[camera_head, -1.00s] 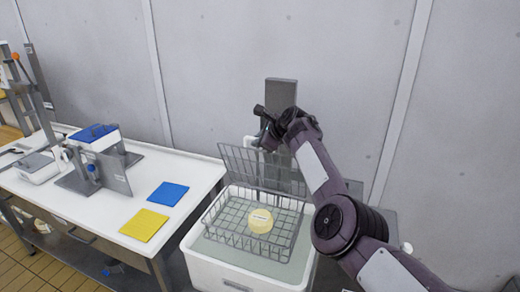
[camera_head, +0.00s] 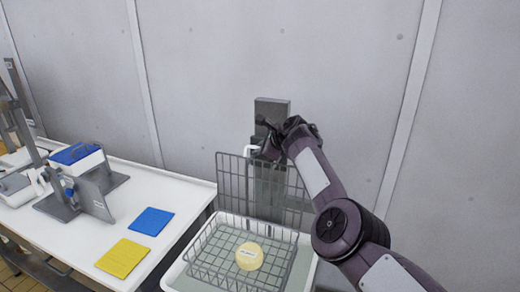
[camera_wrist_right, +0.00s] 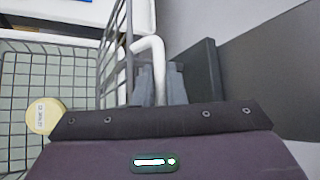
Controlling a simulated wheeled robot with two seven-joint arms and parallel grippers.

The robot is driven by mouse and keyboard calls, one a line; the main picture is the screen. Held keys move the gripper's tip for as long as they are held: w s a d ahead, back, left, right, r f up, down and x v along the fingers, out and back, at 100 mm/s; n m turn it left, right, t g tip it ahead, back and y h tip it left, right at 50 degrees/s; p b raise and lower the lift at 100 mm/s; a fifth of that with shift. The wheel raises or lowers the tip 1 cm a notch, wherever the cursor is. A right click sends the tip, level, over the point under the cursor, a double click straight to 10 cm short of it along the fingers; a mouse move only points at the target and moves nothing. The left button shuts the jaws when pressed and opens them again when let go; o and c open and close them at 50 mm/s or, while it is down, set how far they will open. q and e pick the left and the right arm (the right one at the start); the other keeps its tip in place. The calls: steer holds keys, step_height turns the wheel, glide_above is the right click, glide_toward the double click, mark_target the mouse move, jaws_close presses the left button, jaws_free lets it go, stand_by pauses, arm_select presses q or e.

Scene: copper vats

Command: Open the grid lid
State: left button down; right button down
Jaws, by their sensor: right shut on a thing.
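The grid lid (camera_head: 238,182) is a grey wire grid standing about upright at the back edge of the wire basket (camera_head: 200,272). In the right wrist view the lid (camera_wrist_right: 114,50) shows nearly edge-on. A white bent bar (camera_wrist_right: 153,45) lies by the grey fingertips (camera_wrist_right: 158,85) in the right wrist view. The exact grip is partly hidden by the gripper body. A round yellow piece with a label (camera_head: 249,256) lies in the basket. My left gripper is out of view.
The basket sits in a white tub (camera_head: 174,276). A dark grey post (camera_head: 272,106) stands behind my gripper, close to the wall. On the left, a white table (camera_head: 88,236) bears a blue mat (camera_head: 152,221), a yellow mat (camera_head: 122,258) and a blue-topped box (camera_head: 76,158).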

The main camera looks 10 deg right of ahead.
steer(key=c, duration=1.5)
jaws_free()
steer(key=shift+s+d+r, duration=0.1)
steer(key=shift+s+d+r+b, duration=0.2)
steer(key=shift+s+r+b, duration=0.1)
steer(key=shift+s+b, duration=0.1)
steer(key=b+v, duration=0.2)
steer(key=v, duration=0.4)
steer(key=shift+s+r, duration=0.15)
steer(key=shift+s, duration=0.05)
